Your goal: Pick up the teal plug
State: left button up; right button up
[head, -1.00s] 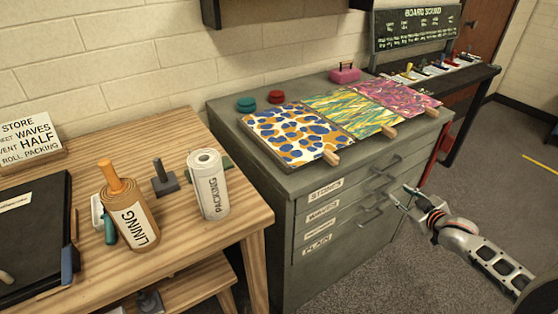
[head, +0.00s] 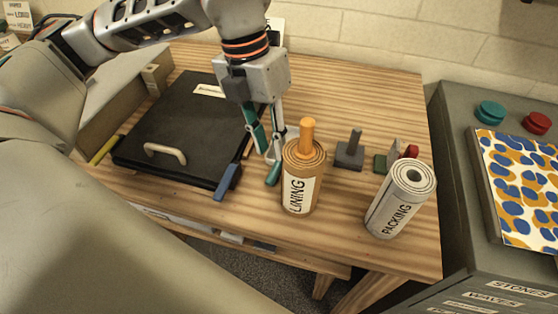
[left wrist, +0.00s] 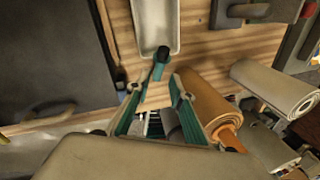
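The teal plug (head: 273,174) stands out as a short teal cylinder on the wooden bench, left of the LINING roll (head: 301,182). In the left wrist view, the teal plug (left wrist: 157,72) shows with a dark end, beside a white tray (left wrist: 156,25). My left gripper (head: 270,154) is open and points down, its fingertips just above and behind the plug. In the left wrist view, the open fingers (left wrist: 155,90) lie on either side of the line to the plug, with bare wood between them. I cannot tell whether they touch it. My right gripper is out of view.
An orange peg (head: 306,137) tops the LINING roll, close to the right of my left gripper. A black case (head: 180,118) lies left. A grey stamp (head: 349,152) and a PACKING roll (head: 400,199) stand right. Teal and red discs (head: 491,112) sit on the cabinet.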

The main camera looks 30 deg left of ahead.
aim_at(275, 166)
pick_arm(q)
jog(key=shift+d+f, duration=0.2)
jog(key=shift+f, duration=0.25)
jog(key=f, duration=0.5)
jog(key=shift+d+b, duration=0.3)
jog(key=shift+b, duration=0.05)
jog(key=shift+c, duration=0.5)
grip_shut()
